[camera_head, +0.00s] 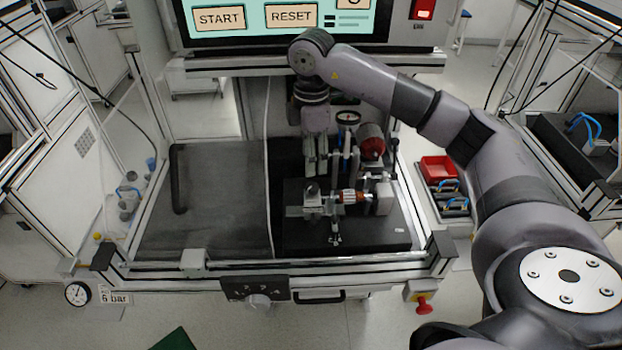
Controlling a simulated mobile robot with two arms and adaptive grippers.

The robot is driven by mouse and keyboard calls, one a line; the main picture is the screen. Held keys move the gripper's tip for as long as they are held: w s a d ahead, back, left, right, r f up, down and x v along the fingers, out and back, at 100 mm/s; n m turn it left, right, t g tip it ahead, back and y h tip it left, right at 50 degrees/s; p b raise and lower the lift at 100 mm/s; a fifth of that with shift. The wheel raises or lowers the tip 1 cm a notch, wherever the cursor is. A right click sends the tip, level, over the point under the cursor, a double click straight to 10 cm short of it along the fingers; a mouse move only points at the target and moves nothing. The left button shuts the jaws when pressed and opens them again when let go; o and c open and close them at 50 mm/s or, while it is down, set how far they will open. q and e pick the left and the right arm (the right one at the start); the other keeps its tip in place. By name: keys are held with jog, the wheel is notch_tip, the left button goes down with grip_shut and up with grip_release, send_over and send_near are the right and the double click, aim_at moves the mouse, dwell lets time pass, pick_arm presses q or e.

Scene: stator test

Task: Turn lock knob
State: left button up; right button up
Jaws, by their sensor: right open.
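My right gripper (316,165) hangs fingers down, open and empty, over the left part of the test fixture (310,212). Its fingers are small in view, and I cannot tell whether they touch anything. A round grey knob (259,301) sits on a dark panel on the front rail, well apart from the gripper. I cannot tell which part is the lock knob. My left gripper is out of view.
A screen with START and RESET buttons (291,16) is above the work bay. A red emergency button (422,305) is at the front right. Red and dark bins (438,168) stand right of the frame.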

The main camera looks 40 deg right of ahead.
aim_at(312, 185)
notch_tip(312, 185, down, 4)
jog(key=shift+s+r+p, duration=0.15)
jog(key=shift+r+p, duration=0.1)
jog(key=shift+p, duration=0.1)
notch_tip(312, 185, down, 4)
jog(key=shift+r+p, duration=0.2)
jog(key=shift+p, duration=0.1)
jog(key=shift+f, duration=0.45)
grip_shut()
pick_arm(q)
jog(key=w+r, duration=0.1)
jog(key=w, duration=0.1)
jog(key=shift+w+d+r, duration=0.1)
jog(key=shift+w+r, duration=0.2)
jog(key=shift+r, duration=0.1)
